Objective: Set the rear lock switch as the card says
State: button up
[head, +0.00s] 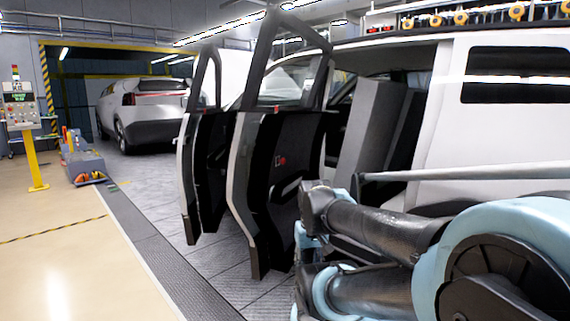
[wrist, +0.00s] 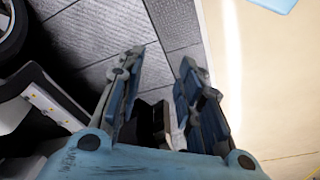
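The white vehicle (head: 450,115) stands at the right in the head view, with two side doors swung open. The nearer open door (head: 285,170) has a black inner panel with a small red mark (head: 281,160); I cannot tell whether this is the lock switch. No card can be made out. My gripper (wrist: 160,60) is open in the wrist view, its two blue-grey fingers apart. A dark block with a pale edge (wrist: 152,122) shows between the finger bases; I cannot tell what it is. In the head view my arm reaches beside the nearer door, and its fingers cannot be made out.
A second open door (head: 203,150) stands just left of the nearer one. Another car (head: 142,108) is behind. The beige floor (head: 70,265) at front left is clear.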

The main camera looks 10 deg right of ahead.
jog(key=shift+d, duration=0.25)
jog(key=shift+o, duration=1.2)
jog(key=shift+s+r, duration=0.15)
jog(key=shift+s, duration=0.05)
jog(key=w+a+r+n+y, duration=0.3)
jog(key=w+a+r+y, duration=0.3)
jog(key=w, duration=0.4)
jog(key=n+t+y, duration=0.7)
jog(key=n+y, duration=0.1)
jog(key=y, duration=0.1)
send_near(281, 161)
jog(key=w+x, duration=0.1)
jog(key=x, duration=0.6)
jog(key=shift+w+d+t, duration=0.2)
jog(key=shift+d+t, duration=0.05)
jog(key=shift+t, duration=0.05)
